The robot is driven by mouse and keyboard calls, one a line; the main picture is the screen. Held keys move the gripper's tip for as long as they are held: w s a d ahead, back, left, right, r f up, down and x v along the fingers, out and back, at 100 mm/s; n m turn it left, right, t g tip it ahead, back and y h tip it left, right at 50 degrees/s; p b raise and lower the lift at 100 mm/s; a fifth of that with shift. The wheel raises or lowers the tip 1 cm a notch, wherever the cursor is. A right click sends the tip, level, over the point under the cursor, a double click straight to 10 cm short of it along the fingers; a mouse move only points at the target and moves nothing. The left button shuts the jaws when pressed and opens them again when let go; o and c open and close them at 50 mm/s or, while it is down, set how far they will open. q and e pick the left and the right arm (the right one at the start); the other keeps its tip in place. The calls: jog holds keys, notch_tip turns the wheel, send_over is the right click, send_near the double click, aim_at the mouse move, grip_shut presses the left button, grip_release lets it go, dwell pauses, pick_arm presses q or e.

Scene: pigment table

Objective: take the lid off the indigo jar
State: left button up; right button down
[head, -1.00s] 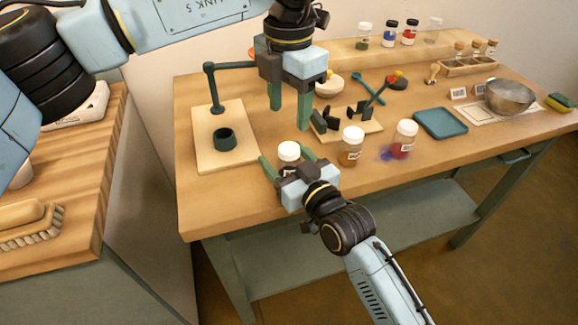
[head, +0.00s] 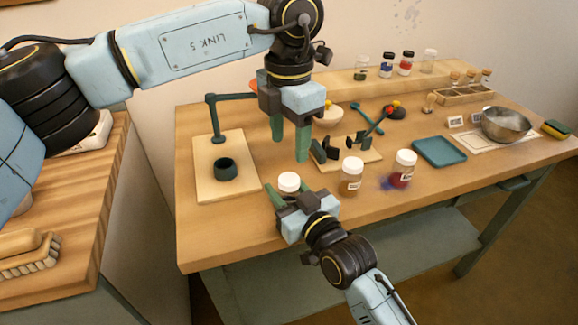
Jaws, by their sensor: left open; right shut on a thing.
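A jar with a white lid (head: 289,182) stands at the front of the table. My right gripper (head: 292,190) is shut on its body, which hides its contents, so I cannot tell whether it is the indigo one. The lid shows on top, above the fingers. My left gripper (head: 290,140) is open and empty, its green fingers pointing down above and behind this jar. To the right stand an ochre jar (head: 350,186) and a red jar (head: 402,178), both with white lids. A blue stain (head: 386,184) lies beside the red jar.
A board (head: 209,185) with a dark stand and cup (head: 226,170) is at left. Behind the jars is another board with dark holders (head: 328,152). A teal tray (head: 438,152) and a metal bowl (head: 505,124) are at right. Small jars stand on the back shelf (head: 350,82).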

aim_at(289, 179)
pick_arm(q)
jog(key=m, duration=3)
jog(key=shift+f, duration=4)
